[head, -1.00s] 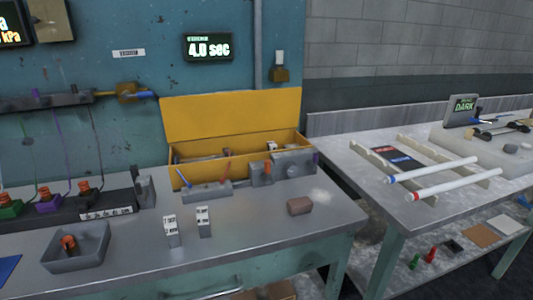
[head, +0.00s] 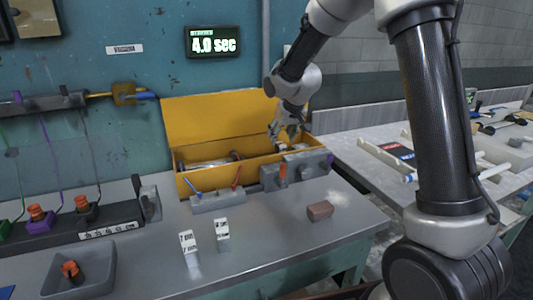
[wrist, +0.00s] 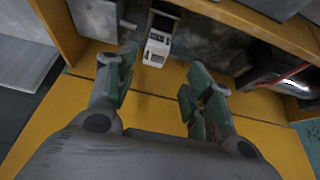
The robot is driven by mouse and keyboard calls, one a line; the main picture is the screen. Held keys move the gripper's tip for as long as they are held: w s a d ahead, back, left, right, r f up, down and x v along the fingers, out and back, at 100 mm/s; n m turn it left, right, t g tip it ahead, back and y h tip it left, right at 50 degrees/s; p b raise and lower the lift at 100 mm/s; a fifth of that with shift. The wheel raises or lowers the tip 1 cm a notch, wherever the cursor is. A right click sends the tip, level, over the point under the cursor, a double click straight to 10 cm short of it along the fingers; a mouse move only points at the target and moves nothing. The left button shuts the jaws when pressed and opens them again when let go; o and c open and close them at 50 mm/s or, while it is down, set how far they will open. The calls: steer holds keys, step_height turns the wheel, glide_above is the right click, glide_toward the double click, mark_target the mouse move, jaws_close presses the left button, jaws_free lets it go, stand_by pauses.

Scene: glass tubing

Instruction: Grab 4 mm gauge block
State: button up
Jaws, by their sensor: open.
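A small block with a white, dark-marked label (wrist: 157,42) is inside the yellow box (wrist: 150,85) in the wrist view. Its label is too small to read. My gripper (wrist: 161,74) is open and empty; the block shows beyond the gap between its fingertips, apart from them. In the head view my gripper (head: 287,131) is over the right part of the open yellow box (head: 215,172). Two upright labelled gauge blocks stand on the bench, a left one (head: 189,250) and a right one (head: 222,235). I cannot surely tell which is 4 mm.
The box's raised lid (head: 215,120) stands behind my gripper. A grey fixture with coloured levers (head: 218,201) and a grey unit (head: 273,178) stand before the box. A grey tray (head: 85,272) sits front left.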

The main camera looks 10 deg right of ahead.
mark_target(281, 144)
steer(key=x, duration=0.4)
steer(key=d+x, duration=0.1)
steer(key=x, duration=0.1)
steer(key=shift+s+f, duration=0.15)
steer(key=shift+f, duration=0.3)
jaws_close()
